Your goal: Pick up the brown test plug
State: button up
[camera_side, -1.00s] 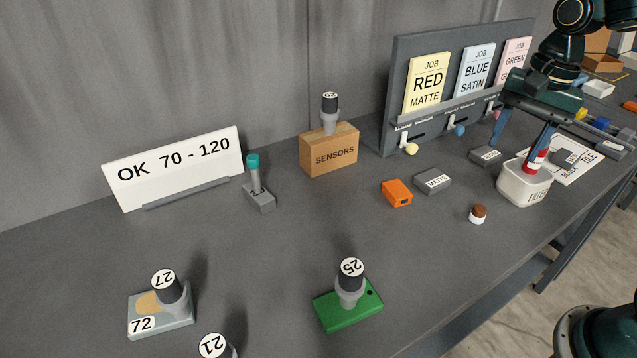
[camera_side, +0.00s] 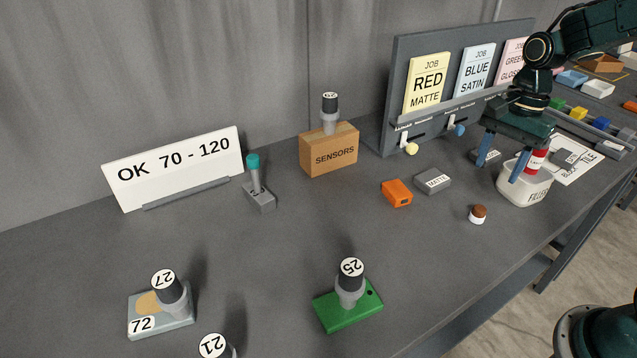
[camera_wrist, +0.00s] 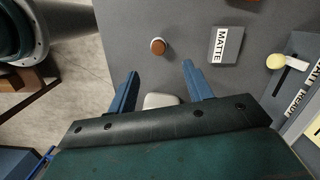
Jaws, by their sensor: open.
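The brown test plug (camera_side: 478,213) is a small round piece with a brown top and a white lower part. It stands on the grey bench, left of the white filler tub, near the bench's front edge. It also shows in the wrist view (camera_wrist: 158,46), beyond my fingertips and roughly between their lines. My gripper (camera_side: 498,172) is open with two blue fingers apart and nothing between them. It hangs above the bench by the filler tub, to the right of and higher than the plug. In the wrist view my fingers (camera_wrist: 161,68) point toward the plug without touching it.
The white filler tub (camera_side: 524,188) with a red-and-white item (camera_side: 536,161) is close to my gripper. A grey MATTE block (camera_side: 433,181) and an orange block (camera_side: 397,193) lie left of the plug. The job board (camera_side: 440,115) stands behind. Bench is bare around the plug.

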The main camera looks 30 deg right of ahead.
send_over(481, 208)
jog(key=shift+w+d+f, duration=0.1)
jog(key=shift+d+f, duration=0.1)
jog(key=shift+f, duration=0.9)
jog(key=shift+w+d+f, duration=0.1)
jog(key=shift+d+f, duration=0.05)
jog(key=shift+f, duration=0.9)
jog(key=shift+f, duration=0.15)
jog(key=shift+s+a+f, duration=0.1)
jog(key=shift+a+f, duration=0.05)
jog(key=shift+f, duration=1.1)
jog(key=shift+s+a+f, duration=0.1)
jog(key=shift+a+f, duration=0.05)
jog(key=shift+f, duration=1.05)
jog(key=c, duration=1.1)
